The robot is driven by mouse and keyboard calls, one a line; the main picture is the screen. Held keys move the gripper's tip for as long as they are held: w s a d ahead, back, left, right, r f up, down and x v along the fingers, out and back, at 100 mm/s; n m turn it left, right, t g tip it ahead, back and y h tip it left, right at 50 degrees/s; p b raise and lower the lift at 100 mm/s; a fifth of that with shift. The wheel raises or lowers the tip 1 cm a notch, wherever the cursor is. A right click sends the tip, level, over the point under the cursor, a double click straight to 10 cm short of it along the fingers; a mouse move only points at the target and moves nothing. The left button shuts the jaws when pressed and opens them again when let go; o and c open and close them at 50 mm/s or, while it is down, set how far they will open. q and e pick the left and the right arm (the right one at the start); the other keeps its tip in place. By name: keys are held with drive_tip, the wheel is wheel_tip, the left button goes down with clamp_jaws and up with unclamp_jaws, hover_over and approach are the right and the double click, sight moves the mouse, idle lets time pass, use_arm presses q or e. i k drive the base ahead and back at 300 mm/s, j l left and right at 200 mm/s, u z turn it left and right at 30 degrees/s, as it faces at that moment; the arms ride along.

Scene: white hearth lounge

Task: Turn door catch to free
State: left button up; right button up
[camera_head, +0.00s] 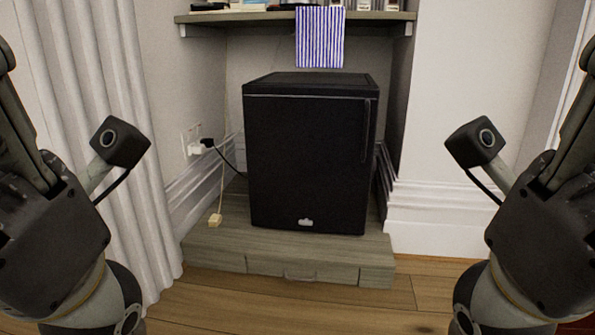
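A black box-shaped cabinet, like a small fridge (305,160), stands upright on a low wooden plinth in the alcove. Its front door is shut. A slim vertical handle (366,130) runs down the upper right of the door. A small pale mark (305,222) sits low on the door front. I cannot make out a separate door catch. My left arm is at the left edge and my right arm at the right edge, both well apart from the cabinet. The fingers of both grippers are out of view.
The grey wooden plinth (290,262) has a drawer front with a small handle. A shelf (285,17) above holds several items and a striped cloth (320,37). A wall socket (192,140) with plugs and a cord is left. White curtain (100,120) hangs left. Wooden floor (290,305) is clear.

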sight(306, 221)
drive_tip(key=i+l+z, duration=0.25)
drive_tip(key=i+z, duration=0.15)
drive_tip(key=i+l+z, duration=0.1)
drive_tip(key=i+z, duration=0.25)
drive_tip(key=i, duration=0.2)
